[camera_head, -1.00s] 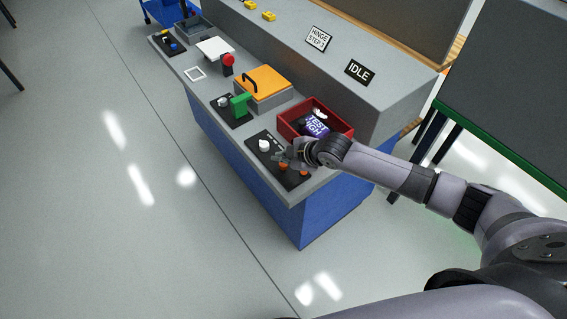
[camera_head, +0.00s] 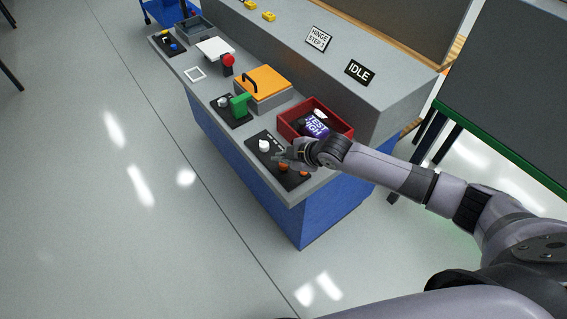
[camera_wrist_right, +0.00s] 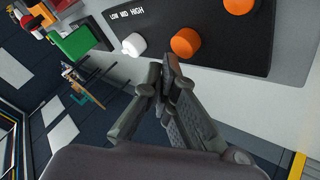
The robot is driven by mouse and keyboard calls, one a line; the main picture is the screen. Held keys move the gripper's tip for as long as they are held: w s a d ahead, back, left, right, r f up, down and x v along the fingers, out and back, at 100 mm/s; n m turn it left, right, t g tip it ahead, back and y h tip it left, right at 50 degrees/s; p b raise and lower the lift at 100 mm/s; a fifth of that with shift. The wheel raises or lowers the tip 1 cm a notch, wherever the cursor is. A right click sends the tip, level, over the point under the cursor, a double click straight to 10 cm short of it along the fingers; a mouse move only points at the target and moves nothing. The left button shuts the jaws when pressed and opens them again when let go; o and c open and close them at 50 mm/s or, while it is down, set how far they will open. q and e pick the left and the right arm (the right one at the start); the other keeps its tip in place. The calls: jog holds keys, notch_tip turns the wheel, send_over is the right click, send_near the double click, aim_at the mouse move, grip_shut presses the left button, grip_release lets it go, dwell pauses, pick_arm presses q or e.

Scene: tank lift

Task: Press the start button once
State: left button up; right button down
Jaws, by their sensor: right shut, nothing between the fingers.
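A black control panel (camera_head: 262,156) lies on the near end of the grey bench top. It carries a white knob (camera_head: 264,145) and two orange buttons, one nearer the knob (camera_head: 283,169) and one farther right (camera_head: 304,172). In the right wrist view the knob (camera_wrist_right: 134,45) sits by the "LOW MID HIGH" label, with the orange buttons (camera_wrist_right: 185,42) (camera_wrist_right: 239,5) beside it. I cannot read which is the start button. My right gripper (camera_head: 278,155) is shut and empty, over the panel; its fingertips (camera_wrist_right: 164,72) appear close to the knob and nearer button. Contact cannot be told. My left gripper is out of view.
A red tray (camera_head: 340,135) with a "TEST HIGH" card stands behind the panel. A green handle (camera_head: 240,103) and an orange-lidded box (camera_head: 262,80) are farther along the bench. An "IDLE" sign (camera_head: 359,73) is on the raised back. The floor left is clear.

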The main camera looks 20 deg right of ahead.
aim_at(282, 166)
jog(key=shift+f, duration=0.35)
jog(key=shift+f+b, duration=0.35)
jog(key=shift+f, duration=0.15)
dwell(0.5)
jog(key=shift+r, duration=0.1)
jog(key=shift+r+p, duration=0.8)
jog(key=shift+p, duration=0.05)
notch_tip(282, 166, up, 5)
jog(key=p, duration=0.4)
jog(key=shift+r+p, duration=0.1)
jog(key=shift+p, duration=0.3)
dwell(0.4)
